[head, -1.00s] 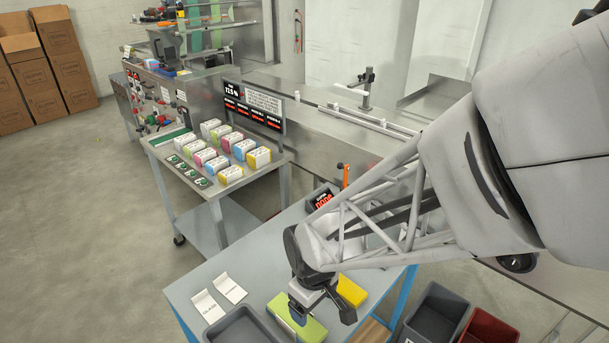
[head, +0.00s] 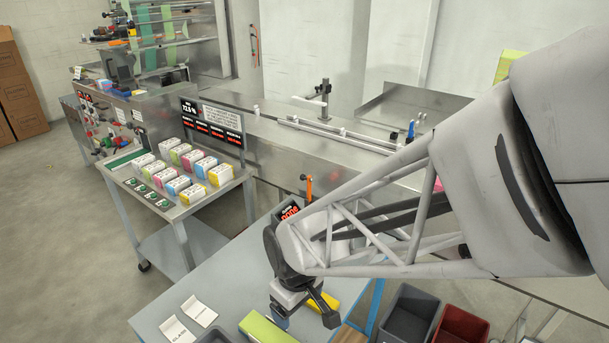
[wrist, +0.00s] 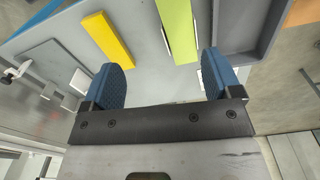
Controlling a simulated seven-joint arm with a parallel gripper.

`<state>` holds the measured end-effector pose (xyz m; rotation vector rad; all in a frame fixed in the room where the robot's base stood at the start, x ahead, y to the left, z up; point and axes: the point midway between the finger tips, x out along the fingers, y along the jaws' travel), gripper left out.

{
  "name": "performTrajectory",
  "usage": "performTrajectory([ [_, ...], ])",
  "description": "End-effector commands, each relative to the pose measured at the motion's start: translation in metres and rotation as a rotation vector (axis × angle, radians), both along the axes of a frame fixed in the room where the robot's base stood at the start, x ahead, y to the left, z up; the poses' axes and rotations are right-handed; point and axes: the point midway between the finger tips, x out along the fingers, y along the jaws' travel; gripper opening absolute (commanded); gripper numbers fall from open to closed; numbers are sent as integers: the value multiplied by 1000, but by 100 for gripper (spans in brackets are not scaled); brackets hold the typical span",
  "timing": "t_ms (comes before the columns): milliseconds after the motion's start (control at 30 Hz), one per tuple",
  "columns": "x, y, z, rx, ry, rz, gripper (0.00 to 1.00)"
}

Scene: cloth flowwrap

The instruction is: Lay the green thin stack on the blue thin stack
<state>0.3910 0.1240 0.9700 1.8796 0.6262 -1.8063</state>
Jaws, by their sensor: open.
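The green thin stack (head: 265,329) lies on the grey-blue table, cut off by the lower edge of the head view. It also shows as a long green bar in the wrist view (wrist: 177,28), ahead of the jaws. My gripper (head: 305,316) hangs above the table by the green stack's right end. Its jaws (wrist: 165,85) are open with blue pads, and nothing is between them. I cannot make out a blue thin stack in either view.
A yellow stack (head: 323,302) lies beside the green one, partly behind my gripper. A grey tray (head: 214,336) stands left of the green stack, near two white cards (head: 198,311). A grey crate (head: 409,314) and a red crate (head: 461,327) stand to the right.

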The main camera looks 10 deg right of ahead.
Motion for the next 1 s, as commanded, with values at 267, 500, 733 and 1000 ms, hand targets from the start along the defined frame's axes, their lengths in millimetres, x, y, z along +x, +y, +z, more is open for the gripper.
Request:
performTrajectory([
  [267,-14,-55,74,28,-75,-258,84],
  [500,-43,-99,131,51,-139,-489,84],
  [733,-68,-122,162,66,-179,-635,84],
  [1000,-76,-128,169,70,-188,-675,84],
])
